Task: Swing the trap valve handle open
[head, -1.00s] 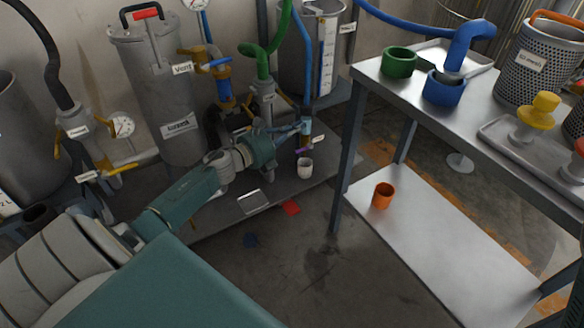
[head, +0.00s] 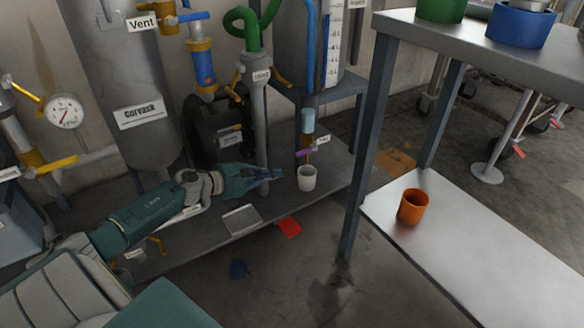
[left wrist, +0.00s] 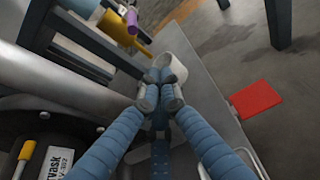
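The purple lever (head: 306,152), apparently the trap valve handle, sits below a small clear-and-blue cylinder (head: 308,122) on a thin pipe. A small tag beside it is too small to read. The lever also shows in the left wrist view (left wrist: 132,22), beyond and above the fingertips. My left gripper (head: 278,173) is left of and lower than the lever, apart from it. Its two blue fingers (left wrist: 160,78) meet at the tips, with nothing visible between them. A white cup (head: 307,178) stands under the valve, just beyond the fingertips. My right gripper is not in view.
A steel table (head: 369,95) with a lower shelf (head: 470,245) stands right; an orange cup (head: 413,206) is on the shelf. A green hose runs to a pipe (head: 257,100) behind my gripper.

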